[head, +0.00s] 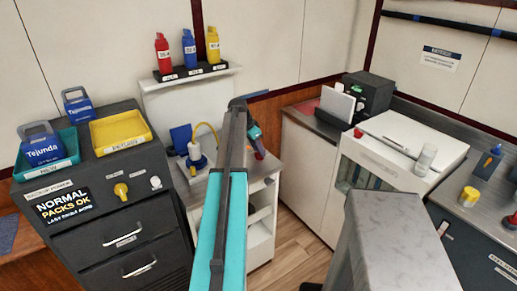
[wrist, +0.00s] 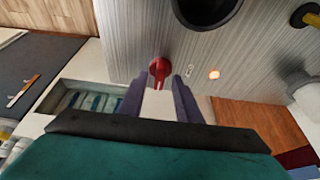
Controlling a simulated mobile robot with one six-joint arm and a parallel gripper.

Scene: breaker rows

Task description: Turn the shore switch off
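A red rotary switch (wrist: 159,72) sits on a brushed-metal panel in the wrist view. A small label (wrist: 190,71) and a lit orange lamp (wrist: 214,74) are to its right. The label is too small to read, so I cannot confirm that this is the shore switch. My gripper (wrist: 160,90) is open, its two dark fingers pointing toward the red switch, one to each side of it; I cannot tell whether they touch it. In the head view, my gripper (head: 255,135) is over the middle cabinet, and a red piece (head: 260,153) shows just beside it, partly hidden.
A black round object (wrist: 206,8) and a white cylinder (wrist: 303,88) stand near the red switch. A dark cabinet (head: 110,220) is at left; a white chest (head: 395,150) is at right.

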